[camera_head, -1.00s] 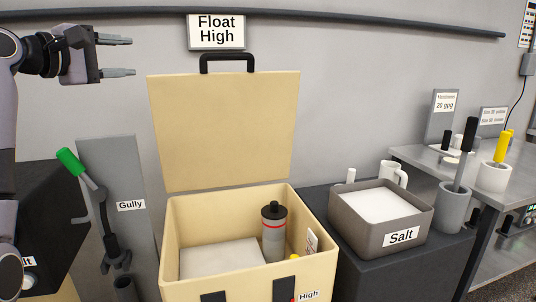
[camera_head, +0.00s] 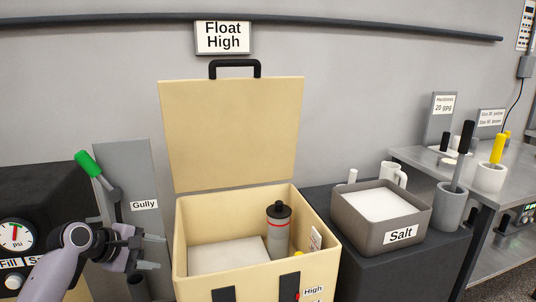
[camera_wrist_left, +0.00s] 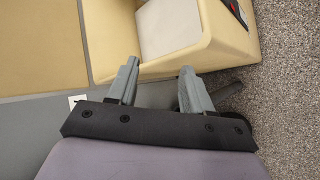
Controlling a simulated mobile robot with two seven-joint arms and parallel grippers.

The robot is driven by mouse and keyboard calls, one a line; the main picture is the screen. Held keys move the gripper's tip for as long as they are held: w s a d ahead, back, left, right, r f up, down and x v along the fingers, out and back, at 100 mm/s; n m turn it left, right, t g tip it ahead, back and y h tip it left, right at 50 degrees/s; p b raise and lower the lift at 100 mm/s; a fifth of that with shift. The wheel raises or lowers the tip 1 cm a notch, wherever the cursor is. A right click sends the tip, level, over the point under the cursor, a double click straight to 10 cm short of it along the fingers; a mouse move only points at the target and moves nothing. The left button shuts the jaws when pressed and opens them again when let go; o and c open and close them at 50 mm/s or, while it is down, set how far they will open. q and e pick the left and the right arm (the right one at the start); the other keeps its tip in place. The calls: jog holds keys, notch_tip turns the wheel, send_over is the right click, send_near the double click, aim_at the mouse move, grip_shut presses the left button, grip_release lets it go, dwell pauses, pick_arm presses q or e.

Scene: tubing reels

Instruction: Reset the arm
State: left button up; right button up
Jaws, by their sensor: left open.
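My left gripper (camera_head: 148,272) is low at the left in the head view, in front of the grey Gully panel and left of the beige box. Its two fingers are apart with nothing between them. In the left wrist view the open fingers (camera_wrist_left: 156,88) show beside the beige box (camera_wrist_left: 130,68), with the speckled floor to the right. My left arm reaches in from the lower left. My right gripper is in neither view.
The open beige box (camera_head: 190,210) holds a grey float (camera_head: 278,238) with a black cap. A green-handled lever (camera_head: 88,163) is by the Gully panel (camera_head: 148,180). A pressure gauge (camera_head: 14,235) is far left. The Salt bin (camera_head: 370,238) is on the right.

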pick_arm(q)
notch_tip(320, 180, down, 5)
jog(key=s, duration=0.3)
jog(key=w+a+r+m+t+y, duration=0.75)
jog(key=a+r+m+t, duration=0.35)
jog(key=m, duration=0.6)
jog(key=s+d+f+g+h, duration=0.1)
jog(key=s+d+f+g, duration=0.1)
jog(key=s+d+f, duration=0.45)
jog(key=s+d+f+g+h, duration=0.2)
jog(key=s+d+f+g, duration=0.15)
jog(key=s+f, duration=0.65)
jog(key=s+d+f+g, duration=0.1)
jog(key=s+d+f, duration=0.1)
jog(key=s, duration=0.5)
jog(key=s+d+f+g, duration=0.1)
jog(key=s+d+f, duration=0.2)
jog(key=s+f, duration=0.2)
jog(key=s+d+f+g, duration=0.1)
jog(key=s+f, duration=0.3)
jog(key=s, duration=0.4)
jog(key=shift+s+d+f+h, duration=0.25)
jog(key=shift+d+h, duration=0.2)
jog(key=shift+d, duration=0.45)
